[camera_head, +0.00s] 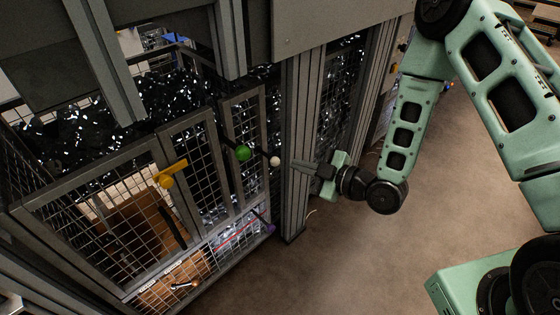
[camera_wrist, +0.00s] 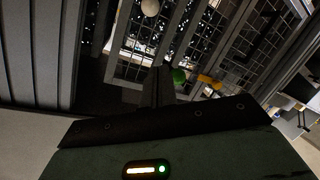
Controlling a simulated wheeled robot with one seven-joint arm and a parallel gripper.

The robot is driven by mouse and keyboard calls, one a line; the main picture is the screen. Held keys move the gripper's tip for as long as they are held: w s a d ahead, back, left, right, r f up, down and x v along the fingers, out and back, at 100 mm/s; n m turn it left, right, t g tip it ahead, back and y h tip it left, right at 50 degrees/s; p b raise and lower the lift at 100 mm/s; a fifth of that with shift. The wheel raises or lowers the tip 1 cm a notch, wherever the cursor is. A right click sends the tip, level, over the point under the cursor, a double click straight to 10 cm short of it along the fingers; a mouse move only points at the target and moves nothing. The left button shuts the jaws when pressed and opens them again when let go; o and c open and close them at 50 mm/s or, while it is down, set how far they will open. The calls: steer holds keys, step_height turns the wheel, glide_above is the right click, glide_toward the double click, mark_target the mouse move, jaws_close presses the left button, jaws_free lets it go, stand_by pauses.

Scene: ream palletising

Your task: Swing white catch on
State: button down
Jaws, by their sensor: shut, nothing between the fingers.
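The white catch shows as a white ball knob (camera_head: 274,161) on a dark rod at the right edge of the mesh cage door, beside a grey post. It also shows at the top of the wrist view (camera_wrist: 149,8). My gripper (camera_head: 297,166) is shut and empty, just right of the white knob in the head view, its fingers pointing left; a small gap shows between them. In the wrist view the dark fingers (camera_wrist: 158,82) point up, below the white knob and beside the green knob. Whether the fingers touch the catch's rod cannot be told.
A grey post (camera_head: 298,105) stands close to my gripper. Brown floor (camera_head: 360,270) lies clear at the lower right.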

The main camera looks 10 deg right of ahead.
mark_target(279, 161)
steer(key=w+a+f, duration=0.1)
steer(key=w, duration=0.1)
steer(key=w+a+f, duration=0.1)
steer(key=w+a, duration=0.1)
steer(key=w+a+f, duration=0.1)
steer(key=w+f, duration=0.1)
steer(key=w, duration=0.1)
steer(key=shift+a+p, duration=0.2)
steer(key=shift+p, duration=0.2)
steer(key=shift+w+d+f, duration=0.15)
steer(key=shift+w+f, duration=0.05)
steer(key=shift+f, duration=0.25)
steer(key=shift+d, duration=0.1)
steer(key=shift+w+d+n+g+y+b, duration=0.15)
steer(key=shift+d+n+g+y+b, duration=0.05)
steer(key=shift+n+g+y+b, duration=0.2)
